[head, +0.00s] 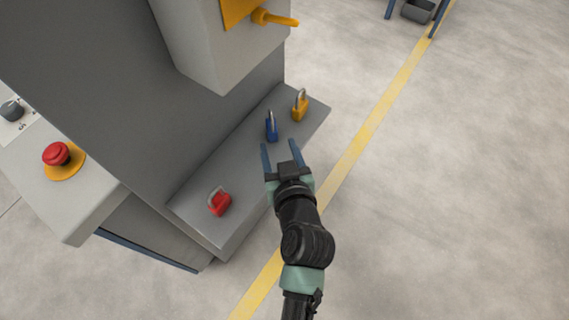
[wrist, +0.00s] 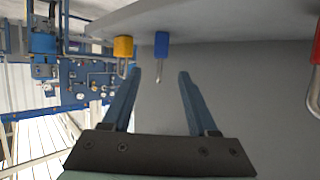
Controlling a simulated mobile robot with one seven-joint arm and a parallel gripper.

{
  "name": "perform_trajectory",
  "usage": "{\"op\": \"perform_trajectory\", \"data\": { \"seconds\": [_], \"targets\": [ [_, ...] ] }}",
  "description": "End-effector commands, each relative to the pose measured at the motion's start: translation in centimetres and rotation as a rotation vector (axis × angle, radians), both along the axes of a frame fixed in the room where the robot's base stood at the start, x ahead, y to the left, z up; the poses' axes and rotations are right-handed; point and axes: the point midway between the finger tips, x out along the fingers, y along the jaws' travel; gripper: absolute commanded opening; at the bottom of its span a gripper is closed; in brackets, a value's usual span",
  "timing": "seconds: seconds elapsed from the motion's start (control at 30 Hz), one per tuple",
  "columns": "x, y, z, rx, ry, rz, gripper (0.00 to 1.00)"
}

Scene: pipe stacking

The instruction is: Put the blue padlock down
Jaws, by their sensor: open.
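The blue padlock (head: 271,129) stands upright on the grey ledge (head: 240,160), with its metal shackle on top. My gripper (head: 281,149) is open and empty just in front of it, with the padlock apart from the fingers. In the wrist view the picture is upside down: the blue padlock (wrist: 161,46) hangs from the ledge at the top, beyond the open fingers of my gripper (wrist: 159,84).
A yellow padlock (head: 299,107) stands on the ledge to the right of the blue one, and a red padlock (head: 218,202) at the near left. A grey box with a yellow switch handle (head: 275,18) overhangs the ledge. A red button (head: 56,153) is at left.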

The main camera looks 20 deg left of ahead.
Motion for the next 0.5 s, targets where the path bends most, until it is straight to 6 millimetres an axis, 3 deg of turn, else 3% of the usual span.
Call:
{"op": "perform_trajectory", "data": {
  "seconds": [0.2,0.5],
  "targets": [
    [-3.6,-1.8,1.6,-0.002,0.000,-0.001,0.59],
    [-5.5,-2.8,2.5,0.000,0.000,0.001,0.59]
  ]
}}
